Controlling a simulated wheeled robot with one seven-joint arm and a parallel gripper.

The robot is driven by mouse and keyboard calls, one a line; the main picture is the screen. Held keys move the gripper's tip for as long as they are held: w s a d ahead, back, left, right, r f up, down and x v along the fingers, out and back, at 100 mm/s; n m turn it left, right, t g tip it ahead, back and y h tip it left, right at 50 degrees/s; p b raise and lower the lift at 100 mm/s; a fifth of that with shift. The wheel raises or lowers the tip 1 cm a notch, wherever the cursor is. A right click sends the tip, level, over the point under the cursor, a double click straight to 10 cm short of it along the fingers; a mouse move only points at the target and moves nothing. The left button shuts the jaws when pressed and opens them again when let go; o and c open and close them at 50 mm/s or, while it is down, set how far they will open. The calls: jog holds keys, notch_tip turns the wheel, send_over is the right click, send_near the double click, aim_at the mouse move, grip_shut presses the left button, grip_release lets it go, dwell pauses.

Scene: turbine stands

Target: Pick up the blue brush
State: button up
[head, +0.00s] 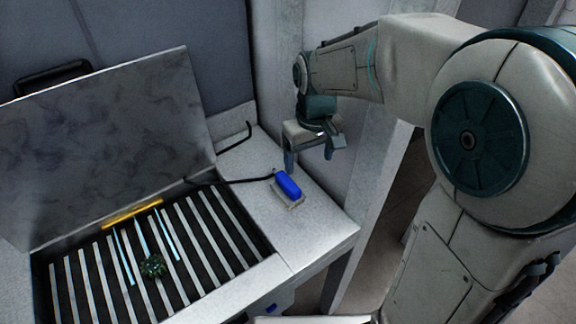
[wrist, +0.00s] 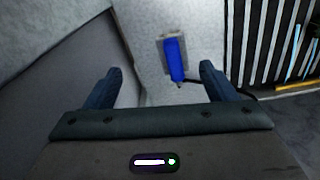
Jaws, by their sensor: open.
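The blue brush (head: 288,186) lies on the pale side ledge of the stand, right of the slatted grille. Its pale bristle part shows along its lower edge, and a dark cord or handle runs left from it. In the wrist view the brush (wrist: 174,58) lies beyond the fingertips, nearer the right finger. My gripper (head: 309,158) is above the back of the ledge, a little behind and right of the brush, pointing down. In the wrist view its two fingers (wrist: 160,75) are wide apart with nothing between them. The gripper and brush are apart.
The slatted grille (head: 217,238) has a small dark green object (head: 152,266) on it. A raised grey lid (head: 110,140) stands behind the grille. A thin black hook (head: 236,138) rises at the back of the ledge. The wall is close behind my gripper. The ledge in front of the brush is clear.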

aim_at(288, 181)
jog(key=w+a+f+n, duration=0.2)
jog(key=w+a, duration=0.2)
jog(key=a, duration=0.1)
jog(key=shift+g, duration=0.4)
notch_tip(288, 181, down, 8)
jog(key=shift+w+d+r+p, duration=0.1)
jog(key=shift+d+r+p, duration=0.05)
jog(key=shift+p, duration=0.5)
jog(key=shift+w+f+p, duration=0.2)
jog(key=shift+f+p, duration=0.4)
jog(key=shift+f, duration=2.15)
jog(key=c, duration=1.1)
